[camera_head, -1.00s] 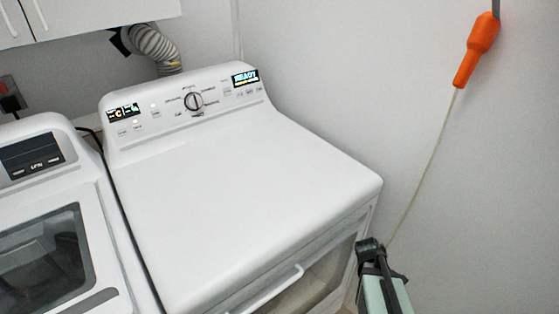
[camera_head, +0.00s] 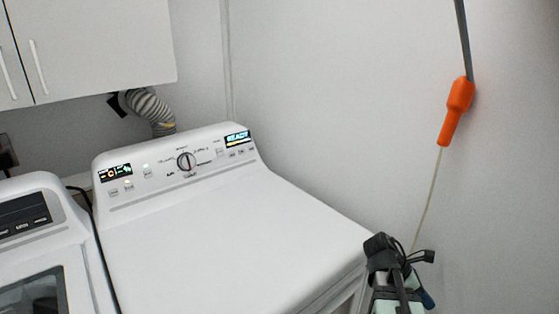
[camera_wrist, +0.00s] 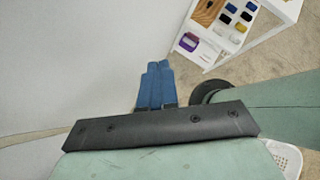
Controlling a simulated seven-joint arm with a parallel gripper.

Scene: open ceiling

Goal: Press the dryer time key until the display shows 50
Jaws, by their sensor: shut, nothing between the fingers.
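The white dryer (camera_head: 205,225) stands in the middle of the head view, its sloped control panel at the back. A lit display (camera_head: 237,139) at the panel's right end reads READY. Small keys (camera_head: 241,152) lie in a row under it; their labels are too small to read. A second lit display (camera_head: 115,172) is at the panel's left end, its characters unclear. A round dial (camera_head: 186,161) sits between them. My gripper, with blue fingers (camera_wrist: 155,84) together and empty in the wrist view, is away from the panel, near the dryer's front right corner.
A second white machine (camera_head: 45,235) stands close on the left. A wall cabinet (camera_head: 90,50) hangs above, with a grey duct (camera_head: 150,110) behind the dryer. An orange handle (camera_head: 457,110) hangs on a cord at right. A white shelf (camera_wrist: 235,30) shows in the wrist view.

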